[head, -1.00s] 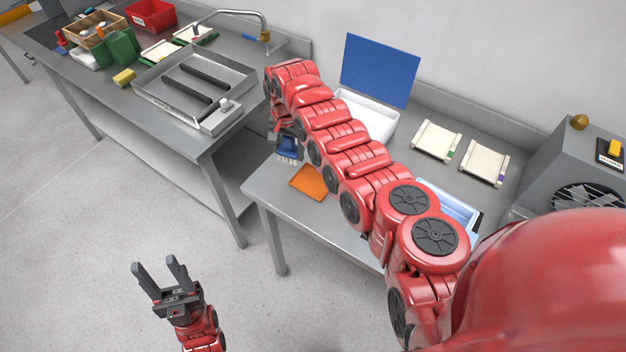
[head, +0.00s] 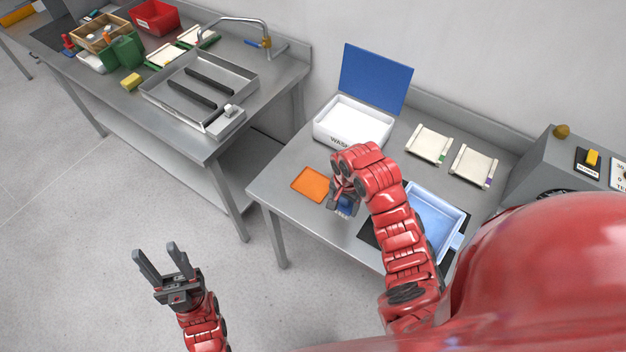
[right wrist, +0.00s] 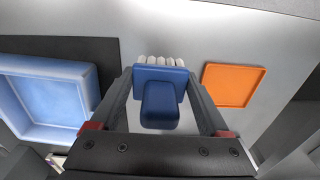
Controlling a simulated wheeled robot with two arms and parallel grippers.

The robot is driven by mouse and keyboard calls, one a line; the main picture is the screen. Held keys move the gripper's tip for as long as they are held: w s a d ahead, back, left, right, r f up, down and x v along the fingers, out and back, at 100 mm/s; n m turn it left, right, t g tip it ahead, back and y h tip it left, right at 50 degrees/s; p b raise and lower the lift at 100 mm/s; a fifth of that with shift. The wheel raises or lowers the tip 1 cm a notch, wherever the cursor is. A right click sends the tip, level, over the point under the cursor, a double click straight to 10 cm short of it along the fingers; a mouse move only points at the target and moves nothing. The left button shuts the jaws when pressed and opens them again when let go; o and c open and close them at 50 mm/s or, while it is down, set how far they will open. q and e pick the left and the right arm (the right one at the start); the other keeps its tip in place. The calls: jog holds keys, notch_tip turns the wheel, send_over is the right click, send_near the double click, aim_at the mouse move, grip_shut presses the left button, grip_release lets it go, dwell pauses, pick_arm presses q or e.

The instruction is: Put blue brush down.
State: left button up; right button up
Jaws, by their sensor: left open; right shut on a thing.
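The blue brush (right wrist: 160,102) is held between the fingers of my right gripper (right wrist: 160,95), its white bristles pointing away from the palm. In the head view the brush (head: 345,206) shows only partly below my right gripper (head: 343,200), which is over the metal table (head: 283,182). The brush is between the orange tray (head: 312,184) and the light blue tray (head: 458,215). Whether the bristles touch the table cannot be told. My left gripper (head: 162,266) is open and empty, over the floor left of the table.
A white bin (head: 322,130) with a raised blue lid (head: 376,78) stands behind my right arm. Two cream frames (head: 429,144) lie to its right. A dark mat (head: 372,238) lies under the light blue tray. Bare metal surrounds the orange tray.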

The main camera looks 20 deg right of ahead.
jog(key=shift+s+r, duration=0.15)
jog(key=shift+s, duration=0.2)
jog(key=w+a+b, duration=0.1)
jog(key=w+b, duration=0.1)
jog(key=w, duration=0.2)
jog(key=w+a+f+b, duration=0.1)
jog(key=w+b, duration=0.2)
jog(key=w+a+f+b, duration=0.1)
jog(key=w+b, duration=0.2)
jog(key=w, duration=0.1)
jog(key=shift+w+a, duration=0.35)
jog(key=shift+w+a+r+b, duration=0.15)
jog(key=shift+w+a+b, duration=0.1)
jog(key=shift+w+b, duration=0.4)
jog(key=shift+w+r+p, duration=0.2)
jog(key=shift+w+p, duration=0.15)
jog(key=shift+p, duration=0.15)
jog(key=shift+w+a, duration=0.3)
jog(key=shift+w, duration=0.3)
notch_tip(320, 180, down, 3)
jog(key=shift+f+p, duration=0.15)
jog(key=shift+p, duration=1.1)
jog(key=shift+f, duration=0.2)
jog(key=shift+f, duration=0.1)
